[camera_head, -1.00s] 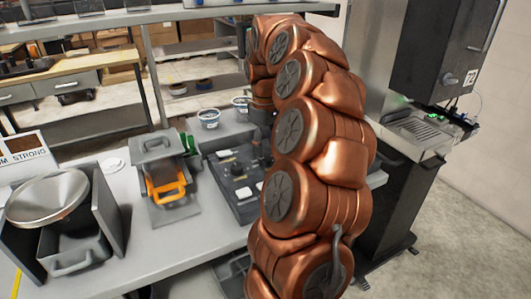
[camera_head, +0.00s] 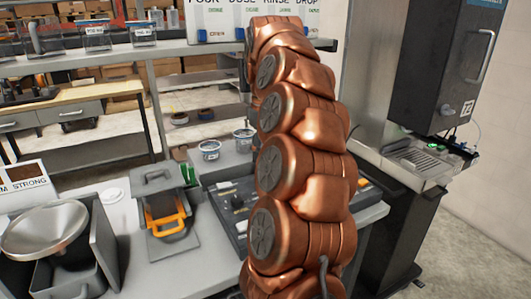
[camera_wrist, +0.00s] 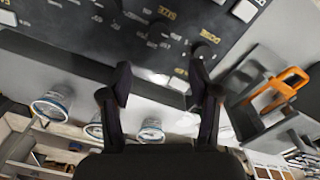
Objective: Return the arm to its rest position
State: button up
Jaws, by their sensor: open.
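My copper-coloured arm fills the middle of the head view and stands in front of the bench. My gripper (camera_wrist: 160,82) shows in the wrist view with its two dark fingers apart and nothing between them. Its fingertips are over the edge of a dark control panel (camera_wrist: 75,48) with knobs and yellow labels; I cannot tell the height. In the head view my gripper is hidden behind the arm. The panel (camera_head: 230,207) shows there partly, to the left of and behind the arm.
A device with an orange handle (camera_head: 167,222) and a metal funnel (camera_head: 45,229) stand left on the bench. Small cups (camera_head: 210,150) stand behind the panel. A shelf (camera_head: 215,47) crosses the back. A black dispenser (camera_head: 440,75) stands right. Floor (camera_head: 470,255) is clear at lower right.

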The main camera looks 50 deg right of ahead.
dwell(0.4)
jog(key=s+a+n+p, duration=0.1)
jog(key=s+a, duration=0.1)
jog(key=a, duration=0.8)
jog(key=s+a+p, duration=0.2)
jog(key=s+a, duration=0.1)
jog(key=a, duration=0.8)
jog(key=s+a+f+m+g+p, duration=0.1)
jog(key=s+a+f, duration=0.4)
jog(key=s, duration=0.4)
jog(key=s+a+f+m+p, duration=0.1)
jog(key=s+a+f, duration=0.4)
jog(key=s, duration=0.5)
jog(key=shift+a+m+g, duration=0.4)
jog(key=shift+a, duration=0.15)
